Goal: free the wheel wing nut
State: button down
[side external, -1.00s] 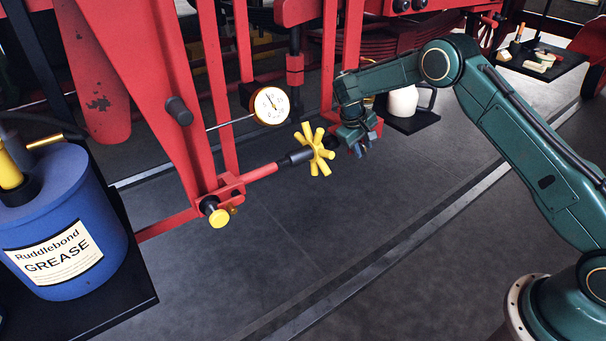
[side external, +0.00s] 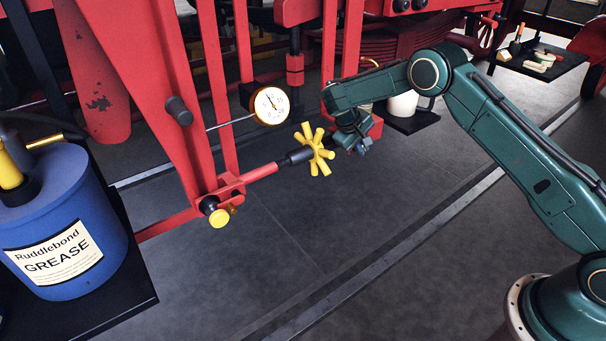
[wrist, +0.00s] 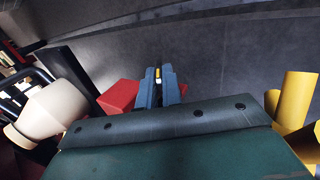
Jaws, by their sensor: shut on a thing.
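The yellow spoked handwheel (side external: 314,149) sits on a dark shaft end of the red rod, left of my gripper. Two of its thick spokes show at the right edge of the wrist view (wrist: 297,100). My gripper (side external: 361,147) is just right of the wheel, apart from it, in front of a red block. In the wrist view my gripper (wrist: 158,84) has its blue-grey fingers close together, shut on a small yellow-and-white piece (wrist: 158,76). Most of that piece is hidden; I cannot tell whether it is the wing nut.
The red block (side external: 375,127) and a cream jug (side external: 403,104) stand behind my gripper. A dial gauge (side external: 271,105) is above left of the wheel. A blue grease drum (side external: 75,205) stands far left. The floor in front is clear.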

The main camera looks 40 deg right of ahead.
dwell(0.3)
jog(key=c, duration=1.6)
grip_release()
jog(key=shift+o, duration=0.2)
jog(key=shift+a+r, duration=0.1)
jog(key=v, duration=1.3)
jog(key=shift+a+r, duration=0.2)
jog(key=shift+r, duration=0.1)
jog(key=shift+c, duration=0.4)
